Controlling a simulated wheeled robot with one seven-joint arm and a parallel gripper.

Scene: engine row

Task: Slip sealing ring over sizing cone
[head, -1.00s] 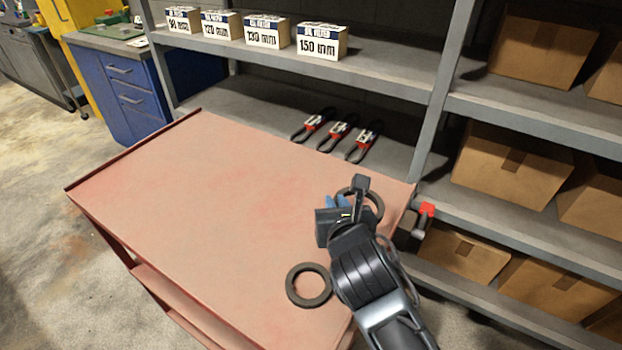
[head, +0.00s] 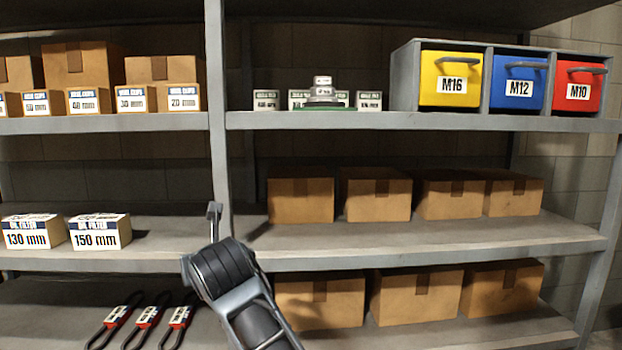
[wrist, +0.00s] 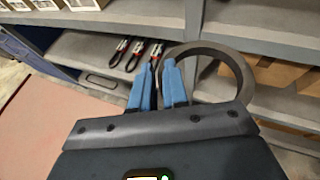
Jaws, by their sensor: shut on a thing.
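A dark grey sealing ring (wrist: 243,70) is in my gripper (wrist: 158,72) in the wrist view. The two blue fingers are shut on the left side of its band, and its open middle lies to the right of the fingers. In the head view my arm hides the fingers and the ring. A small grey stepped piece (head: 323,92), which looks like the sizing cone, stands on a green base on the upper shelf. It is above and to the right of my arm, well apart from it. Its details are too small to tell.
Small labelled boxes (head: 368,100) stand around the stepped piece. Yellow M16 (head: 450,78), blue M12 and red M10 bins are to its right. A shelf post (head: 216,100) rises beside my arm. Cartons (head: 375,195) fill lower shelves.

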